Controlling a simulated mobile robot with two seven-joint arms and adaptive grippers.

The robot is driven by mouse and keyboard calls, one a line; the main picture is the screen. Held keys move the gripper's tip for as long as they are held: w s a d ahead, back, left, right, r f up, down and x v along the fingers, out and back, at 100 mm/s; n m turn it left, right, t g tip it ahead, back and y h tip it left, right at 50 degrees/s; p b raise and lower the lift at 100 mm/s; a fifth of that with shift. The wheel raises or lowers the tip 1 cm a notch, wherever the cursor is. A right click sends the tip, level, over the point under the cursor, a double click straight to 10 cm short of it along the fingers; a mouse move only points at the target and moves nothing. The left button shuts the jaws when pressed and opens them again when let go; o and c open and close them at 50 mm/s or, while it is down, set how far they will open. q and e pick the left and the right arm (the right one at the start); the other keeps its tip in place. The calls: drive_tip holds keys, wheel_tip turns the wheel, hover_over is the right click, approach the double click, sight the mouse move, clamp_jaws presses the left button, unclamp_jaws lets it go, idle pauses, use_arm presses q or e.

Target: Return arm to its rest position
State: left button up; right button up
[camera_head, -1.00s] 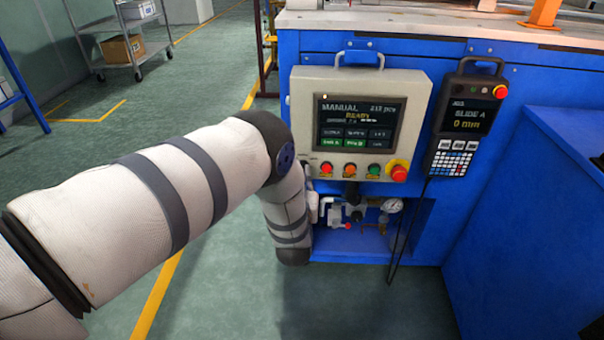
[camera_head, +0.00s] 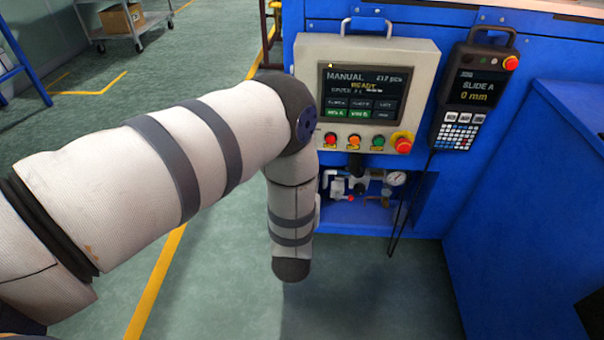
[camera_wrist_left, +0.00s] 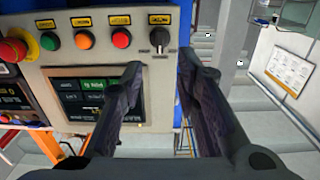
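My left arm (camera_head: 205,145) reaches in from the left in the head view and bends down in front of the left edge of the control panel (camera_head: 310,50). My left gripper is hidden there behind the arm. In the left wrist view its two fingers (camera_wrist_left: 160,65) are spread with nothing between them. The panel, with its buttons and screen (camera_wrist_left: 75,98), appears upside down behind them. A black selector knob (camera_wrist_left: 160,37) lies just beyond the fingertips in that picture; contact is not visible. My right gripper is not in view.
The blue machine (camera_head: 480,200) fills the right side. A handheld pendant (camera_head: 472,90) hangs on it, right of the panel. A pressure gauge and valves (camera_head: 365,185) sit in a recess below. A cart (camera_head: 130,25) stands far left. Green floor left of the machine is open.

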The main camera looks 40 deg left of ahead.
use_arm(q)
drive_tip(key=v, duration=0.2)
drive_tip(key=shift+s+d, duration=0.15)
drive_tip(key=shift+s, duration=0.2)
